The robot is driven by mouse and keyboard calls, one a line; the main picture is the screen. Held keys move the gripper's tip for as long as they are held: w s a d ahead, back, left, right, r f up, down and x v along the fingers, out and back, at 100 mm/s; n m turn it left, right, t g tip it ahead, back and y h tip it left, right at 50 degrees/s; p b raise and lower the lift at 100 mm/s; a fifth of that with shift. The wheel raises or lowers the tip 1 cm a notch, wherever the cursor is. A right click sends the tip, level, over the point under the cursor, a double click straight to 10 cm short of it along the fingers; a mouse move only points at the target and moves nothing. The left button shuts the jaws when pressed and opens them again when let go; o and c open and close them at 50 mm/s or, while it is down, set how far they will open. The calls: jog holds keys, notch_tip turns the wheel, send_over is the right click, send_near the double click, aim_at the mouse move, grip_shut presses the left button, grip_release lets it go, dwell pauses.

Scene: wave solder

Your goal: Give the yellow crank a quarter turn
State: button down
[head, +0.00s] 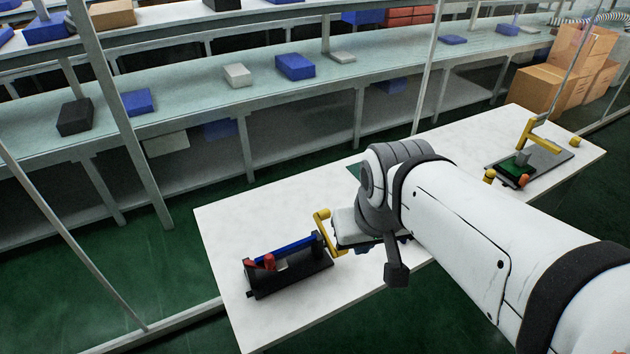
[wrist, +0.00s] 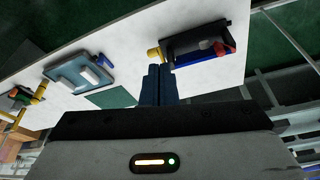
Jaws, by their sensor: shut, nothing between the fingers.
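The yellow crank (head: 322,226) sits on the right end of a black fixture (head: 290,284) with a blue bar and a red knob, on the white bench. In the wrist view the crank (wrist: 154,54) shows just above and left of my fingertips, beside the black fixture (wrist: 200,40). My gripper (wrist: 158,70) is shut and empty, its two dark fingers together and pointing at the crank's side of the fixture. I cannot tell whether the fingertips touch the crank. In the head view my wrist and arm hide the fingers and part of the bench.
A second fixture with a yellow lever (head: 528,134) stands at the bench's far right. A blue-grey unit (wrist: 78,72) and a green mat (wrist: 110,97) lie on the bench between the fixtures. A long shelf (head: 190,105) with boxes runs behind. The bench's left back is clear.

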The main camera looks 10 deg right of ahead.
jog(key=w+f+m+b, duration=0.3)
jog(key=w+m+b, duration=0.35)
jog(key=w, duration=0.65)
jog(key=m+b, duration=0.3)
jog(key=m, duration=0.5)
send_near(322, 213)
jog(key=shift+y, duration=0.3)
jog(key=x, duration=0.4)
jog(key=p+x, duration=0.1)
jog(key=x, duration=0.2)
jog(key=shift+d, duration=0.35)
